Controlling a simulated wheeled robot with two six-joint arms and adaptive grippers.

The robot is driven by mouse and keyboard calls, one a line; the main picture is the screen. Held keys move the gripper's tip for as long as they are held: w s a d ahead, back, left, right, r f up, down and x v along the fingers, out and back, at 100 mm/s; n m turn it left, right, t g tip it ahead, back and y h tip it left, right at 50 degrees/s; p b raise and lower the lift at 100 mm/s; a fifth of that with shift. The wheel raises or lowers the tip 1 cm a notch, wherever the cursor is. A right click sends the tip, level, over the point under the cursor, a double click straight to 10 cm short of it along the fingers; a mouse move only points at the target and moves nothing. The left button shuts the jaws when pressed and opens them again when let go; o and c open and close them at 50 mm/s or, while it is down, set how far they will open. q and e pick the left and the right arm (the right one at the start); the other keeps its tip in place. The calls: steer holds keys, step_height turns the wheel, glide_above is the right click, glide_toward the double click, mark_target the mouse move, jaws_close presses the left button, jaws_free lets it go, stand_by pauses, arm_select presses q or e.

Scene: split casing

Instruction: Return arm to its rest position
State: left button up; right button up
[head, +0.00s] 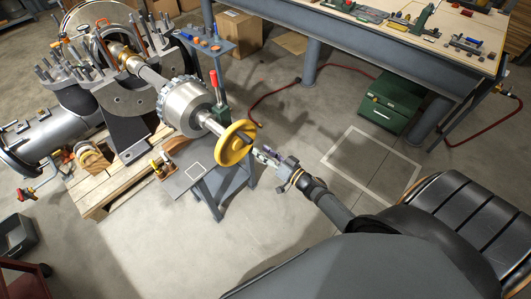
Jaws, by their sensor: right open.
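My right arm reaches in from the lower right. My right gripper (264,155) is open, just to the right of the yellow ring-shaped wheel (236,143). The fingertips are small here, and I cannot tell whether they touch the wheel's rim. Nothing shows held between them. The wheel sits around the end of a steel shaft that runs out of a large bladed metal rotor (186,106). My left gripper is not in view.
The split casing (125,100) stands on a wooden pallet (95,190) at the left. A small grey stand (222,182) is below the wheel. A workbench (400,50) with parts is at the back right. A green box (391,101) and red hose lie beneath. The floor's lower middle is clear.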

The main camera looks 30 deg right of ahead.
steer(key=shift+s+d, duration=0.15)
steer(key=shift+s, duration=0.35)
steer(key=s+d+f+g+h, duration=0.2)
steer(key=s+f, duration=0.2)
steer(key=f, duration=0.4)
steer(key=s+d+f+g+h, duration=0.25)
steer(key=s+f, duration=0.25)
steer(key=f, duration=0.4)
steer(key=s+d+f+g+h, duration=0.2)
steer(key=s+f+g, duration=0.15)
steer(key=f, duration=0.45)
steer(key=s+a+f+n+g, duration=0.1)
steer(key=s+f+g, duration=0.3)
steer(key=s, duration=0.9)
steer(key=s+a+f+n+g, duration=0.2)
steer(key=s+f, duration=0.7)
steer(key=s, duration=0.5)
steer(key=shift+f+g, duration=0.25)
steer(key=shift+g, duration=0.65)
